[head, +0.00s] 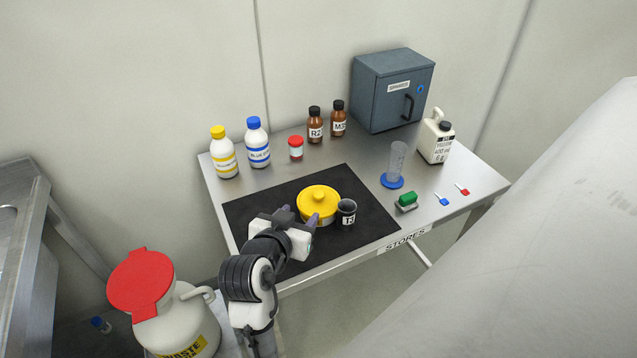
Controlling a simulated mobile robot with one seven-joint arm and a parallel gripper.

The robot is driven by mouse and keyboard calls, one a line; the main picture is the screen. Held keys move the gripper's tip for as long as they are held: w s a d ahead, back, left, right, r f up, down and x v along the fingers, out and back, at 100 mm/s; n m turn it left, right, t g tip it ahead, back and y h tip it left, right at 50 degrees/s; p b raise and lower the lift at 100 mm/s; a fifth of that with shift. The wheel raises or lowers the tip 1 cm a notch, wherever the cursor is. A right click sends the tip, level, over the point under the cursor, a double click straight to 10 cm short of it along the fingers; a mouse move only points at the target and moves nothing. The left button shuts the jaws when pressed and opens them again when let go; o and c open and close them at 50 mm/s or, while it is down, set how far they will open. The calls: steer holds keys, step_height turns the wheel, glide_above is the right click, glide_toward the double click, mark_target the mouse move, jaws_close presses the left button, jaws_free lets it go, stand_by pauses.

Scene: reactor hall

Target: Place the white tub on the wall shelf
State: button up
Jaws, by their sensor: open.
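A small white tub (296,153) with a red lid stands upright towards the back of the steel table, between the blue-capped bottle and the brown bottles. My gripper (300,216) is open over the black mat, at the near side of a yellow lidded pot (318,203). It is in front of the tub and apart from it. I cannot tell whether the fingers touch the pot, and nothing shows held between them. No wall shelf is in view; the wall behind the table looks bare.
The steel table (285,172) carries a black mat (350,180), a dark cup (347,213), bottles (258,145), a grey cabinet (393,90), a measuring cylinder (396,160) and a white jug (436,138). A waste container (180,320) stands at lower left. Some steel between mat and tub is clear.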

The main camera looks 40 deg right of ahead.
mark_target(318, 196)
steer(key=shift+w+d+f+b, duration=0.2)
steer(key=shift+d+f+b, duration=0.35)
steer(key=shift+b, duration=2.65)
steer(key=b+x, duration=0.2)
steer(key=b, duration=0.1)
steer(key=shift+w+d+f, duration=0.1)
steer(key=shift+d, duration=0.05)
steer(key=shift+w+d+f, duration=0.1)
steer(key=shift+w+d, duration=0.4)
steer(key=shift+d, duration=0.35)
steer(key=shift+p+x, duration=0.5)
steer(key=shift+x, duration=2.65)
steer(key=shift+s, duration=0.1)
jaws_close()
